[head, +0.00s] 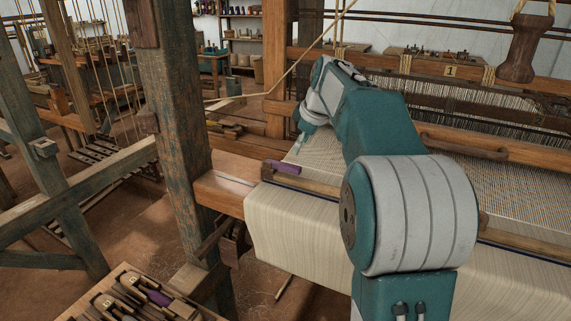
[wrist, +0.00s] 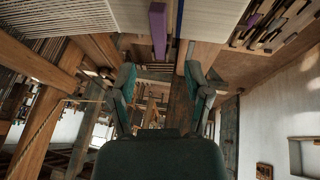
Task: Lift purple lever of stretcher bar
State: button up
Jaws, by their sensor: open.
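The purple lever (head: 283,167) lies at the left end of the wooden stretcher bar (head: 311,182), near the left edge of the cream cloth. The bar runs across the cloth to the right and passes behind my arm. My gripper (head: 298,146) is above and just behind the lever in the head view, apart from it. In the wrist view the lever (wrist: 157,28) shows as a purple block at the top, beyond and between the two spread fingers (wrist: 160,70). The gripper is open with nothing between its fingers.
A thick wooden post (head: 178,130) stands left of the cloth, close to my gripper. A wooden beam (head: 226,188) runs under the cloth's left edge. A tool tray (head: 127,271) with another purple item (head: 157,297) sits at lower left. Loom frames stand behind.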

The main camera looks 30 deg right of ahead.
aim_at(291, 166)
jog(key=x, duration=0.9)
jog(key=shift+d, duration=0.1)
